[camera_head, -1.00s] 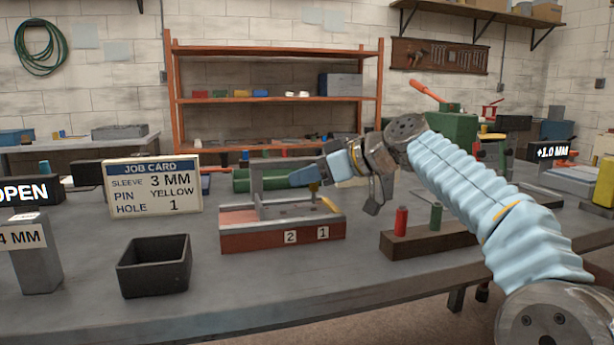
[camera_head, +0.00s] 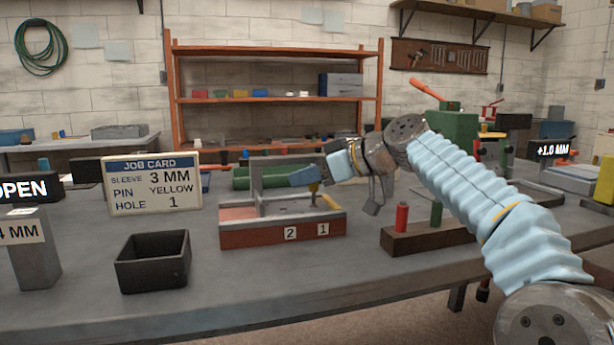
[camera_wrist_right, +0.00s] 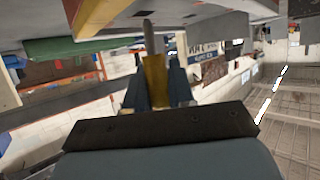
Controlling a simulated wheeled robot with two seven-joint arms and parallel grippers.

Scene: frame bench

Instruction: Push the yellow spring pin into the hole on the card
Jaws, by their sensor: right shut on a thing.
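The job card (camera_head: 152,186) stands on the bench and reads sleeve 3 MM, pin yellow, hole 1. My right gripper (camera_head: 312,182) is over the right part of the red fixture block (camera_head: 262,236), near the end labelled 1. In the right wrist view the gripper (camera_wrist_right: 155,85) is shut on the yellow pin (camera_wrist_right: 155,74), whose grey tip points away from the jaws. In the head view the yellow pin (camera_head: 314,190) shows small below the fingers. Whether its tip touches the block or a hole is too small to tell. My left gripper is out of view.
A wooden block (camera_head: 428,237) holds a red pin (camera_head: 402,217) and a green pin (camera_head: 436,214) to the right. A black open bin (camera_head: 153,264) stands at the front left.

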